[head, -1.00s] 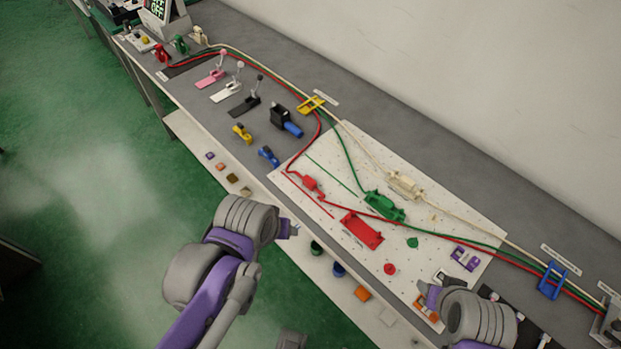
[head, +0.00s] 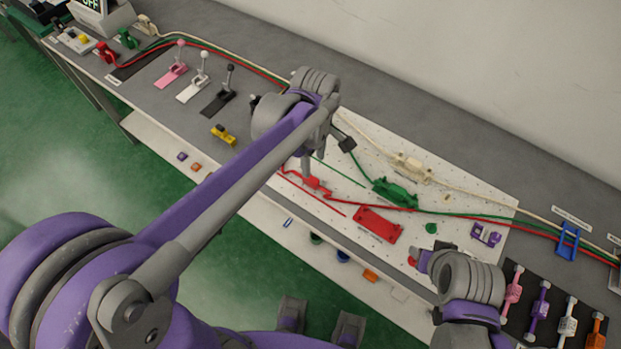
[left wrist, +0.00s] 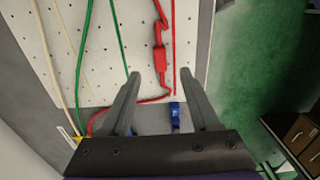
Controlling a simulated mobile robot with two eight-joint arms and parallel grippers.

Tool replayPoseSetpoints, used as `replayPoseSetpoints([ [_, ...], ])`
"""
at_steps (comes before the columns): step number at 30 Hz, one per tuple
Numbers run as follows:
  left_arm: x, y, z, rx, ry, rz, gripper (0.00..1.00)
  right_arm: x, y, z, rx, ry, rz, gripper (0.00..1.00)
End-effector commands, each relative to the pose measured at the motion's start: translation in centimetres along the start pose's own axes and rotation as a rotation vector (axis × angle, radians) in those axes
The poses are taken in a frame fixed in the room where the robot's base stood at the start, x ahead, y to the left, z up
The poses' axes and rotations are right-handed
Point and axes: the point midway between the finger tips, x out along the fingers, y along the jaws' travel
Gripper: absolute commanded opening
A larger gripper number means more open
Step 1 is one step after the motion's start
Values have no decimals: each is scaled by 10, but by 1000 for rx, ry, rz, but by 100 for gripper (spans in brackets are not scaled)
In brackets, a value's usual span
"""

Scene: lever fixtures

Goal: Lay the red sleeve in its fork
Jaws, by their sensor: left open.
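The red sleeve (head: 318,186) sits on the red cable over the white board, left of and apart from the red fork (head: 378,225). The fork looks empty. My left gripper (head: 326,154) is above the board near the sleeve, its arm hiding part of the bench. In the left wrist view the red sleeve (left wrist: 161,59) is just ahead of the open fingertips (left wrist: 160,73), in line with the gap between them, with nothing held. The fork is not clear there. My right gripper (head: 420,260) is low by the board's front edge, its fingers unclear.
A green fixture (head: 395,192) and a cream fixture (head: 410,168) stand behind the red fork, with cables running through. A purple fixture (head: 486,235) is to the right. A blue item (left wrist: 175,116) lies close to the fingers in the left wrist view.

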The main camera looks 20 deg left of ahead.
Motion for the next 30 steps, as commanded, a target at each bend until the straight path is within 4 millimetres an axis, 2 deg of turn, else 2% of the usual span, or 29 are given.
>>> replayPoseSetpoints([
  [3, 19, 0, 0, 0, 0, 0, 62, 2, 0, 2, 0, -1, 0, 50],
  [10, 36, 0, -2, 0, 0, 1, 62, 3, 0, 2, 0, -2, 0, 50],
  [18, 74, 0, -6, 1, 0, 1, 62, 5, 0, 4, 0, -3, 0, 50],
  [27, 79, 0, -6, 1, 0, 1, 62, 5, 0, 4, 0, -3, 0, 50],
  [30, 79, 0, -6, 1, 0, 1, 46, 5, 0, 4, 0, -3, 0, 50],
])
